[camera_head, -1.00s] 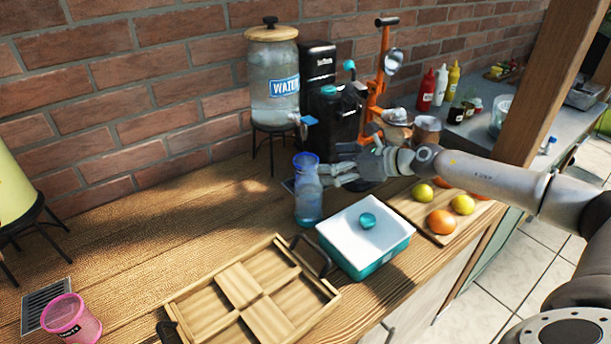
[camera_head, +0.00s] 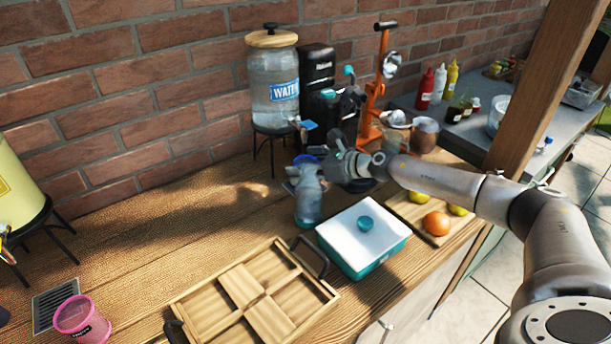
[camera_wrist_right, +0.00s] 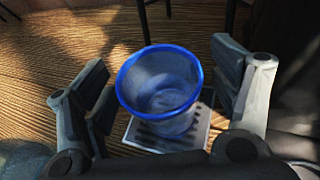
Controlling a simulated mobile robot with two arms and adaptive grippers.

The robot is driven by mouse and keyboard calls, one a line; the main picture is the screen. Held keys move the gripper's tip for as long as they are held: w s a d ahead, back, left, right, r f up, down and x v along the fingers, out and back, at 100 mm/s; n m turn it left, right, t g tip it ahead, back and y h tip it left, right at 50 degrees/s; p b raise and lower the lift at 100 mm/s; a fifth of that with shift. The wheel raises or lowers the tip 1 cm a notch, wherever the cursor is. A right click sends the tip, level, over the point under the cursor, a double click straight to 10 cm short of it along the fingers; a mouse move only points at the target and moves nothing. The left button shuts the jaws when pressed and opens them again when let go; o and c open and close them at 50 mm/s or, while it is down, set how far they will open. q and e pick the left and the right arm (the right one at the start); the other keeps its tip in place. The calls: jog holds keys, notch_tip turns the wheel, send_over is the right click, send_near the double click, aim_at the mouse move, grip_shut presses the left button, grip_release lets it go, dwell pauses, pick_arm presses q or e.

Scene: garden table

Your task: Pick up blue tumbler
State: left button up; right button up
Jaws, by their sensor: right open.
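In the right wrist view, the tumbler (camera_wrist_right: 160,92) is seen from above, between the two spread fingers of my right gripper (camera_wrist_right: 165,100). Gaps show on both sides of the rim, so the gripper is open around it. My left gripper is not in view.
The water dispenser (camera_head: 274,85) stands on a black stand behind. A white-topped teal box (camera_head: 340,232) is just right of the tumbler, and a wooden divided tray (camera_head: 262,300) is in front. A pink cup (camera_head: 80,318) stands at lower left.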

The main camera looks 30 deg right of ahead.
jog(key=c, duration=1.2)
jog(key=shift+r, duration=0.15)
jog(key=shift+r, duration=0.6)
jog(key=s+d+b, duration=0.2)
jog(key=s, duration=0.1)
jog(key=s+d+b, duration=0.2)
jog(key=s, duration=0.1)
jog(key=s+d+b, duration=0.2)
jog(key=s+b, duration=0.1)
jog(key=s, duration=0.1)
jog(key=shift+f, duration=0.4)
jog(key=shift+s+d+b, duration=0.15)
jog(key=shift+s+b, duration=0.1)
jog(key=shift+b, duration=0.1)
jog(key=shift+s+d+b, duration=0.15)
jog(key=shift+s+b, duration=0.2)
jog(key=shift+b, duration=0.05)
jog(key=shift+r+p, duration=1.35)
jog(key=shift+r, duration=5.85)
